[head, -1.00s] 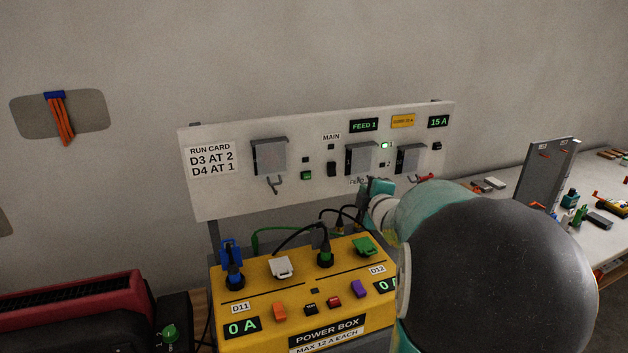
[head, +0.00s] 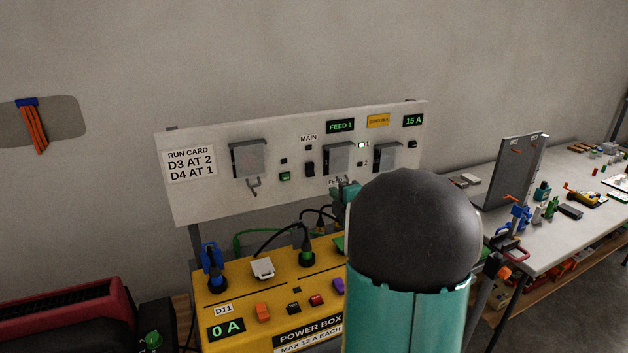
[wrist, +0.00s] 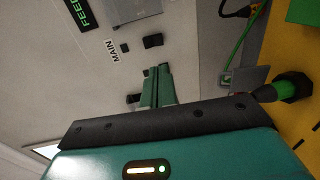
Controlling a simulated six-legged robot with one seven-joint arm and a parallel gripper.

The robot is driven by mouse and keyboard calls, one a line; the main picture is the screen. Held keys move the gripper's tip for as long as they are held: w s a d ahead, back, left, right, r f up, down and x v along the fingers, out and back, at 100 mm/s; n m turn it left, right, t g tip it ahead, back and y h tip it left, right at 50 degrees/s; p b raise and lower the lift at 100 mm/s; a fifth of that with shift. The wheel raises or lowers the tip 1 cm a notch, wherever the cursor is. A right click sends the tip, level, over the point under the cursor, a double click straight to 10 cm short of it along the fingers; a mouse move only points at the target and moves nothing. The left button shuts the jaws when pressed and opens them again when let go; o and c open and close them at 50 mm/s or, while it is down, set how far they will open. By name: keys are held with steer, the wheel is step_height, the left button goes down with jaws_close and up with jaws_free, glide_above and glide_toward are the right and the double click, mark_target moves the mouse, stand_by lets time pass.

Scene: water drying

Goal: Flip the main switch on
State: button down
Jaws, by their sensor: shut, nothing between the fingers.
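The main switch (head: 310,169) is a small black rocker under the MAIN label (head: 308,138) on the white wall panel. A small dark square sits between label and rocker. In the wrist view the rocker (wrist: 153,41) shows just beyond the fingertips, near the MAIN label (wrist: 113,50). My gripper (wrist: 158,70) is shut and empty, its fingers pointing toward the panel close to the rocker; I cannot tell any contact. In the head view my gripper (head: 346,192) is mostly hidden behind my arm, low by the panel's bottom edge.
A green button (head: 285,176) and a lever box (head: 248,158) are left of the switch; more lever boxes (head: 339,157) are right. The yellow power box (head: 210,290) with plugs and cables stands below. A workbench (head: 560,235) with small parts is at right.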

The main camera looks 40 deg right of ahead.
mark_target(311, 177)
steer(key=x, duration=1.3)
steer(key=shift+w, duration=0.25)
steer(key=shift+w, duration=0.2)
steer(key=shift+f, duration=0.15)
